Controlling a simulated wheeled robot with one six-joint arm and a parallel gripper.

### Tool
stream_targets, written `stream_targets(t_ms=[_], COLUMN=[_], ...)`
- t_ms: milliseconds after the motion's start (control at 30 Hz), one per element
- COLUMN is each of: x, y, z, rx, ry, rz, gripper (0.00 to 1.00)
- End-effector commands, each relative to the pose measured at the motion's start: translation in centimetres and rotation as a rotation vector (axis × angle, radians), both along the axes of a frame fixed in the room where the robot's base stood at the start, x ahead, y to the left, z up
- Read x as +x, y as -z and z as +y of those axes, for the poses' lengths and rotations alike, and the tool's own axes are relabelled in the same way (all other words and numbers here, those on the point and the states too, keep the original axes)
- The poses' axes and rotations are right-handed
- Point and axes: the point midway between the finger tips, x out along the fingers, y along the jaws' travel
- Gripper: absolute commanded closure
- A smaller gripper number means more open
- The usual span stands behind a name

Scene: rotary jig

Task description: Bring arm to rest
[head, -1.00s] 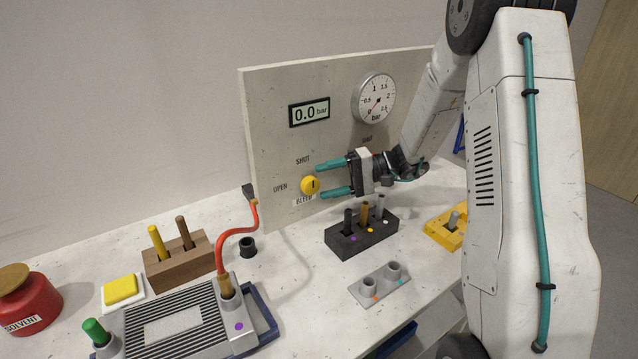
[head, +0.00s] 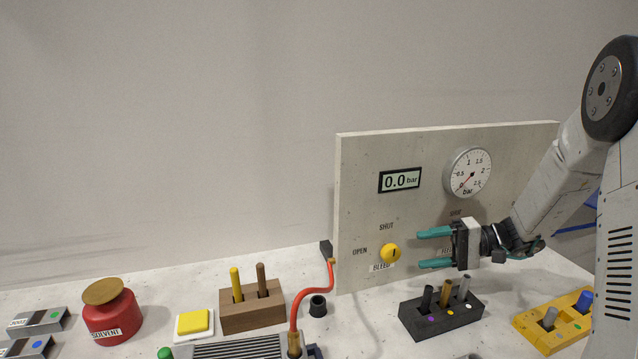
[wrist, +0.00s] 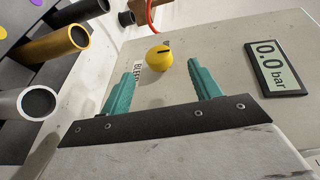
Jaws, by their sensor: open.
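My gripper (head: 434,248) is open and empty, with its two teal fingers pointing left in front of the upright panel (head: 352,170). The fingertips are close to the yellow bleed knob (head: 390,253), to its right in the head view, and apart from it. In the wrist view the knob (wrist: 158,58) shows beyond and between the open fingers (wrist: 160,85). The knob's dark mark stands near upright in the head view. The digital display (head: 400,180) reads 0.0 bar, and the round gauge (head: 467,172) has its needle near 0.
Below my gripper stands a black block (head: 440,318) with several upright pins. A yellow tray (head: 535,335) is at the right. A wooden block (head: 252,314), a yellow pad (head: 193,323) and a red solvent can (head: 112,318) stand left. The space above the bench at left is clear.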

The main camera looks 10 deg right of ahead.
Motion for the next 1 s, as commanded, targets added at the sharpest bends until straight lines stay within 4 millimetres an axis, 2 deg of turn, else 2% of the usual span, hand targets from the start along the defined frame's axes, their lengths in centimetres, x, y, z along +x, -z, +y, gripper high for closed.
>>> stream_targets(t_ms=[167, 300, 500, 767, 1000], x=[-3.7, -8.3, -14.9, -22.7, -28.1], y=[-3.6, -6.1, -8.4, -9.9, -10.3], z=[3.6, 6.4, 8.6, 8.9, 7.1], rx=[-0.141, -0.311, -0.576, -0.932, -1.223], ry=[-0.121, -0.218, -0.297, -0.293, -0.189], rz=[0.057, 0.115, 0.164, 0.158, 0.082], gripper=[0.38, 0.38, 0.38, 0.38, 0.38])
